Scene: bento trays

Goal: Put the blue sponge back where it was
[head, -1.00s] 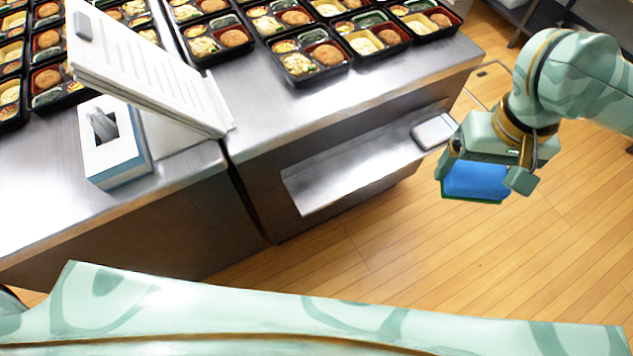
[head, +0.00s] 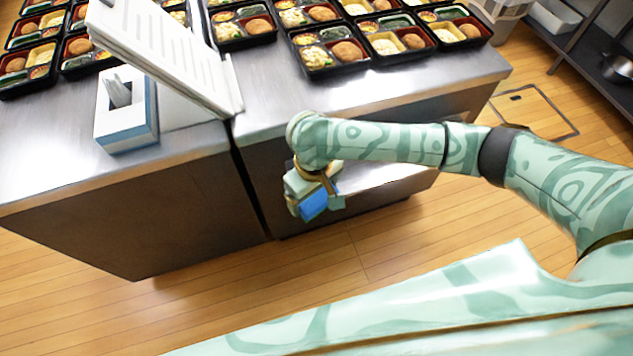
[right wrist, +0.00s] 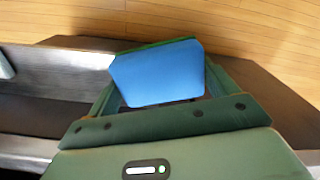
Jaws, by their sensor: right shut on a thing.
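The blue sponge (head: 315,205) is held in my right gripper (head: 318,200), in front of the steel counter and above the floor. In the right wrist view the sponge (right wrist: 158,75) fills the space between the fingers of my right gripper (right wrist: 155,95), which is shut on it. A steel shelf (head: 385,175) in the counter's front lies behind and to the right of the gripper, partly hidden by my right arm. The shelf's edge may be the grey strip at the left in the right wrist view. My left gripper is not in view.
The counter top (head: 275,105) bears several filled bento trays (head: 330,55) at the back. A white slotted stand (head: 165,50) and a blue-and-white tissue box (head: 125,110) stand at the left. A rack (head: 590,50) stands at the far right. Wooden floor (head: 390,245) lies open in front.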

